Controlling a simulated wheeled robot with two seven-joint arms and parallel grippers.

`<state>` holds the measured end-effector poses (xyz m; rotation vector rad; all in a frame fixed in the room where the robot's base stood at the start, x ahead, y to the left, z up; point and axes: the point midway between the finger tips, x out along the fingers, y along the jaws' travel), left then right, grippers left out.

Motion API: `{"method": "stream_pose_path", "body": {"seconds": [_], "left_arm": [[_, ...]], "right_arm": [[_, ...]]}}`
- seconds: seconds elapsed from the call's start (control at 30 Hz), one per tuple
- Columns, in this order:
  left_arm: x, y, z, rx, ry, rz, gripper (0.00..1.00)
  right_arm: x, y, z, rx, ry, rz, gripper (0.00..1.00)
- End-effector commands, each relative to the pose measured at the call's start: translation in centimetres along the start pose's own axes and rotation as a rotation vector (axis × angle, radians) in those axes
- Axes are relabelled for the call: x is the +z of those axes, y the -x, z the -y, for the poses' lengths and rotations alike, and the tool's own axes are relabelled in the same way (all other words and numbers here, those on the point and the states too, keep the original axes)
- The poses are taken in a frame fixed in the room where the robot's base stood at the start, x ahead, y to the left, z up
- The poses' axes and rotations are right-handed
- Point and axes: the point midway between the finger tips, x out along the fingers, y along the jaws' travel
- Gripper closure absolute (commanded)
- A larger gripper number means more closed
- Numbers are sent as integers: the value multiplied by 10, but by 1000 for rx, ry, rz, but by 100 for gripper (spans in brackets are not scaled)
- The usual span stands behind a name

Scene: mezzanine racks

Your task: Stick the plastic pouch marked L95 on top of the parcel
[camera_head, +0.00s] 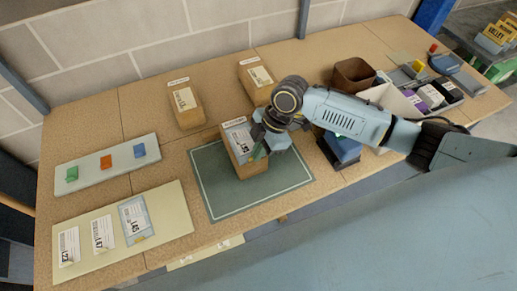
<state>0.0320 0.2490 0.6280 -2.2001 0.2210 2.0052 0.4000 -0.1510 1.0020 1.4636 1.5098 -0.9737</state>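The parcel (246,168) is a brown cardboard box on the dark green mat (218,186) at mid-table. On its top lies a white printed sheet with a grey-blue edge (238,136), partly covered by my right gripper; its marking is too small to read surely as L95. My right gripper (261,150) is over the right part of the parcel's top, close to or touching it; its fingers are too small and hidden to show whether they are open. Three pouches lie on the cream board (165,208): L22 (69,246), L47 (102,233) and L40 (134,217). My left gripper is out of view.
Two labelled boxes (187,108) (256,82) stand behind the mat. A pale board (105,168) with green, red and blue blocks lies at left. A brown bin (353,74), a blue item (343,147) and trays of purple and white goods (430,95) stand at right.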

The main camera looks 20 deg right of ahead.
Motion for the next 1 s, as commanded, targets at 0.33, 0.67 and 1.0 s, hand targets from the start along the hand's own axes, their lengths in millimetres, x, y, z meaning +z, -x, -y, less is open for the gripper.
{"method": "stream_pose_path", "body": {"seconds": [0.33,0.67,1.0], "left_arm": [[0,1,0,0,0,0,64],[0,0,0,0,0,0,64],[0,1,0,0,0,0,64]], "right_arm": [[2,-3,2,-6,-2,4,100],[2,-2,1,-4,-2,4,72],[2,-2,1,-2,-2,4,73]]}}
